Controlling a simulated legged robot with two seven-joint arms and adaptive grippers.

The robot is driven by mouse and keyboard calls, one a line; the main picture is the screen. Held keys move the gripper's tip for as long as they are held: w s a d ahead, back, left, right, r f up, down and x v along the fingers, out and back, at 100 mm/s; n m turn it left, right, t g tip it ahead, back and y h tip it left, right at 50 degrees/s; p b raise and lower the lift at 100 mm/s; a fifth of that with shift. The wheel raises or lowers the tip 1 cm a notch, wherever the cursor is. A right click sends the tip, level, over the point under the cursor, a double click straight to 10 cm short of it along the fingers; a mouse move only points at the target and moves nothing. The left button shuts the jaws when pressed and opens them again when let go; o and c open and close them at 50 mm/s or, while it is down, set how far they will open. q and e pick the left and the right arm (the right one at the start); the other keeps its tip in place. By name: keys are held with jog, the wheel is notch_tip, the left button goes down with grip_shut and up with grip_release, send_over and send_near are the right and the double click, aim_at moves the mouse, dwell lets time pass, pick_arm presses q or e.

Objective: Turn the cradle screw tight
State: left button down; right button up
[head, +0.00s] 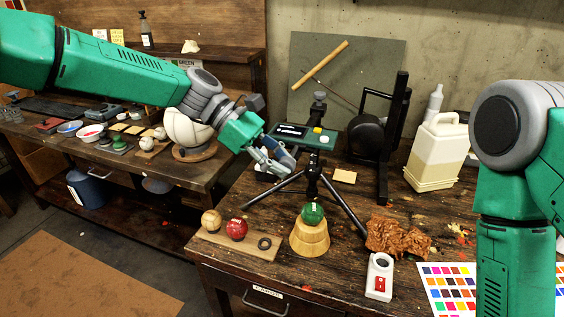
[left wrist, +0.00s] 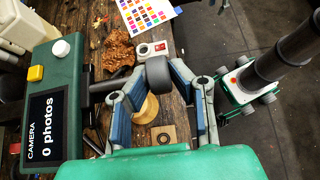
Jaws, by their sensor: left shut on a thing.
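The green camera box (head: 300,137) sits on top of a black tripod (head: 313,180) on the workbench. In the left wrist view the camera box (left wrist: 42,100) has a screen reading "CAMERA 0 photos", a yellow button and a white knob. A dark shaft runs from its side to a round grey screw knob (left wrist: 158,72). My left gripper (head: 280,160) is at the camera's near left side. In the left wrist view my left gripper (left wrist: 158,80) has its blue-padded fingers on either side of the knob, shut on it.
On the bench stand a green ball (head: 312,213) on a wooden stand, a red ball (head: 236,229) on a board, a white switch box (head: 380,277), crumpled brown leather (head: 398,238) and a jug (head: 436,152). A black frame (head: 388,140) rises right of the tripod.

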pick_arm(q)
jog(key=c, duration=1.7)
grip_release()
jog(key=shift+w, duration=0.15)
jog(key=shift+o, duration=1.2)
jog(key=shift+f, duration=0.1)
jog(key=shift+w, duration=0.15)
jog(key=shift+a, duration=0.15)
jog(key=v, duration=1.1)
jog(key=shift+w+a, duration=0.2)
jog(key=shift+a, duration=0.2)
